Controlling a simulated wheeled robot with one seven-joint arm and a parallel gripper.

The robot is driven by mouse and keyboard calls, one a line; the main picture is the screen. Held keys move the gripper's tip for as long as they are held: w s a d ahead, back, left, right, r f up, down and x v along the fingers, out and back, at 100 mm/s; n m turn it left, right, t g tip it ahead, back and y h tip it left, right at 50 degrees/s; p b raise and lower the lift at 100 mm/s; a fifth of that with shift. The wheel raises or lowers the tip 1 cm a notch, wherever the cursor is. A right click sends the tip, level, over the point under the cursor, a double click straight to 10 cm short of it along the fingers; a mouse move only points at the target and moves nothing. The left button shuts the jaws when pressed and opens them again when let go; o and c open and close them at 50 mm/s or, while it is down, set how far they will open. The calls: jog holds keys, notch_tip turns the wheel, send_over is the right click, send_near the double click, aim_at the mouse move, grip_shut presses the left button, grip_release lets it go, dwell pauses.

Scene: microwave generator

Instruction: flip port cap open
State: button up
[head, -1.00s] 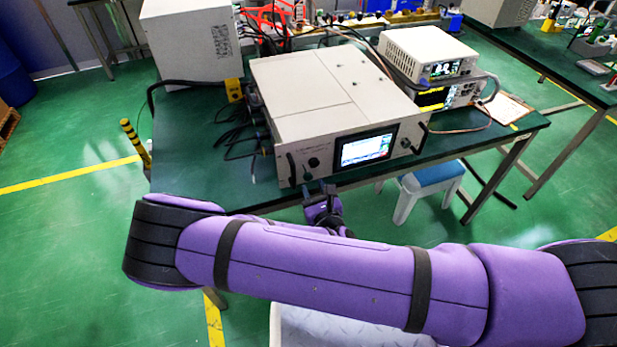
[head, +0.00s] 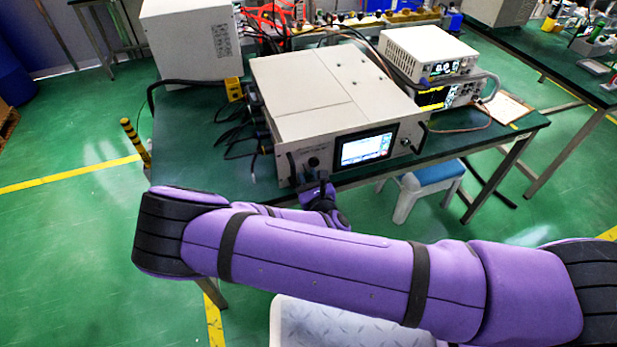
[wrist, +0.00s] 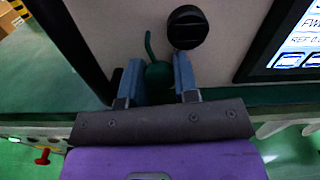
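The port cap (wrist: 158,73) is a dark green rounded piece with a thin curved green strap rising from it, low on the front panel of the pale generator (head: 330,98). My gripper (wrist: 160,76) is at this panel, with one blue finger on each side of the cap. The fingers stand apart; whether they touch the cap I cannot tell. The port behind the cap is hidden. In the head view my gripper (head: 322,180) is at the lower left of the front panel, and the cap is too small to make out.
A black knob (wrist: 187,27) sits just above the cap, and a lit screen (head: 365,149) is to its right. A dark handle (head: 292,168) stands at the panel's left edge. The green table's front edge (head: 440,158) runs below the generator.

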jog(key=shift+s+a+m, duration=0.1)
jog(key=shift+a+m, duration=0.25)
jog(key=shift+m, duration=0.85)
jog(key=shift+f, duration=0.1)
jog(key=o, duration=0.7)
jog(key=shift+c, duration=0.2)
